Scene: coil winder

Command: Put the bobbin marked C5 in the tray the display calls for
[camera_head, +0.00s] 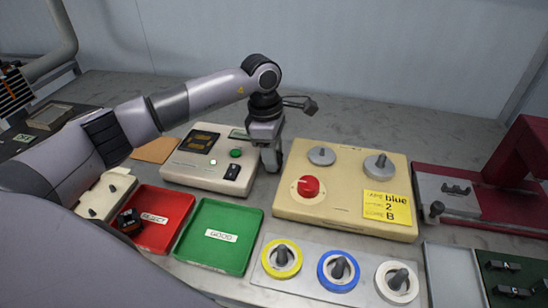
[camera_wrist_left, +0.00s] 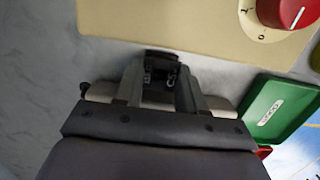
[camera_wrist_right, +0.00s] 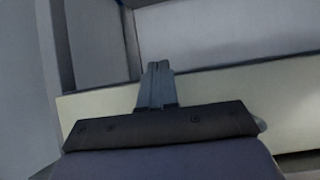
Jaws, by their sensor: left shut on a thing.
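My left gripper (camera_head: 272,163) is between the tester with the display and the cream winder. The tester (camera_head: 213,160) has a small screen (camera_head: 240,134) whose text is too small to read. The red REJECT tray (camera_head: 170,205) holds a dark bobbin-like piece (camera_head: 129,220) at its left side. The green GOOD tray (camera_head: 218,252) looks empty. My right gripper (camera_wrist_right: 157,86) has its fingers together, with nothing visible between them.
Yellow, blue and white ringed spools (camera_head: 338,270) stand in front. A dark red press (camera_head: 520,165) is at the right. The bench behind the winder is clear.

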